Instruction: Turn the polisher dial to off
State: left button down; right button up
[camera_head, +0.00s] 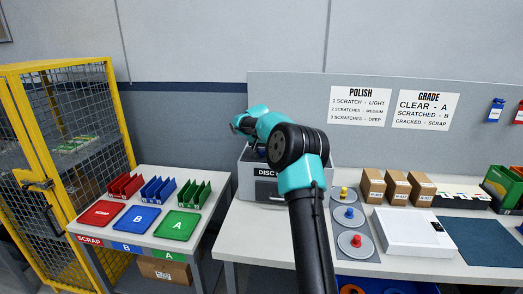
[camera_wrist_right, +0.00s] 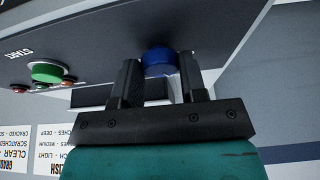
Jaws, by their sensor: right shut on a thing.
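The grey disc polisher (camera_head: 262,191) stands on the bench behind my right arm, which hides much of it. In the wrist view its dark panel (camera_wrist_right: 110,45) carries a blue dial (camera_wrist_right: 160,60) and a green button (camera_wrist_right: 46,72) marked START. My right gripper (camera_wrist_right: 159,72) is shut on the blue dial, one finger on each side. The dial's pointer and setting marks cannot be made out. In the head view my right gripper (camera_head: 240,124) is small and its fingertips are hard to see. My left gripper is not in view.
Round grey pads with coloured knobs (camera_head: 356,240), a white box (camera_head: 412,233) and brown cartons (camera_head: 397,187) stand right of the polisher. A side table (camera_head: 150,252) holds red, blue and green trays. A yellow cage (camera_head: 122,120) stands at the left.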

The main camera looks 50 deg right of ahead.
jog(key=n+t+y, duration=0.1)
jog(key=n, duration=0.3)
jog(key=shift+s+d, duration=0.1)
jog(key=shift+d, duration=0.05)
jog(key=shift+d+n+t+y, duration=0.1)
jog(key=shift+n+t+y, duration=0.45)
jog(key=shift+n, duration=1.35)
jog(key=o, duration=0.9)
jog(key=shift+g, duration=0.25)
jog(key=shift+r, duration=0.1)
jog(key=v, duration=1.7)
jog(key=shift+s+d+r, duration=0.1)
jog(key=shift+s+d, duration=0.05)
jog(key=shift+d, duration=0.05)
